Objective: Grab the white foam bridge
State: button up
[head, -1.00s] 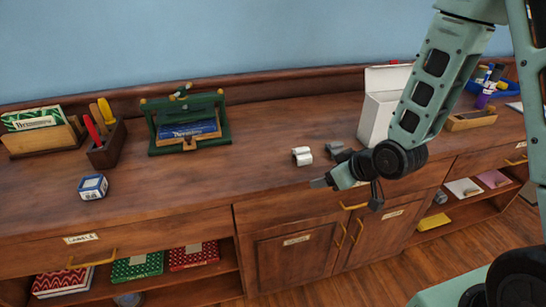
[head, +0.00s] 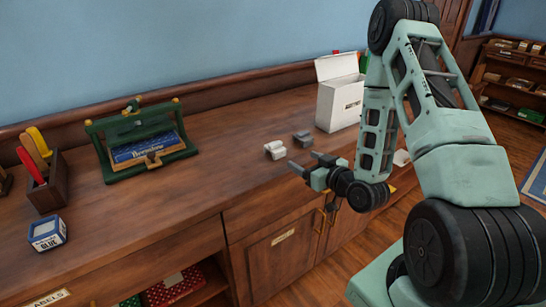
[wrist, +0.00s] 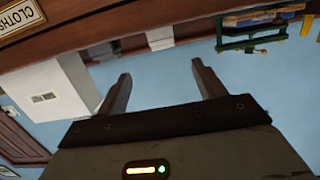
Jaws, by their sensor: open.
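The white foam bridge (head: 275,150) is a small white block on the wooden counter. It also shows in the wrist view (wrist: 160,38), in line with the space between the fingers. My gripper (head: 312,164) is open and empty, low near the counter's front edge, with its two fingers pointing left. It is to the right of and nearer than the white bridge, apart from it. In the wrist view the fingers (wrist: 161,70) are spread with nothing between them.
A similar grey block (head: 303,139) sits close to the right of the bridge. An open white box (head: 340,104) stands behind. Counter left of the bridge is clear.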

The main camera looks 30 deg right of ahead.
aim_at(277, 147)
jog(key=w+b, duration=0.2)
jog(key=b, duration=0.2)
jog(key=w+f+b, duration=0.1)
jog(key=w+b, duration=0.1)
jog(key=b, duration=0.2)
jog(key=shift+w+f+b, duration=0.1)
jog(key=shift+w+b, duration=0.15)
jog(key=shift+b, duration=0.15)
jog(key=w+p, duration=0.1)
jog(key=w, duration=0.3)
jog(key=shift+a, duration=0.15)
jog(key=shift+w+a+f, duration=0.1)
jog(key=shift+w+f, duration=0.05)
jog(key=shift+w, duration=0.85)
jog(key=shift+w+a+f, duration=0.1)
jog(key=shift+w, duration=0.9)
jog(key=shift+w+a+f, duration=0.1)
jog(key=shift+w+f, duration=0.05)
jog(key=shift+w, duration=0.85)
jog(key=c, duration=1)
jog(key=shift+c, duration=0.2)
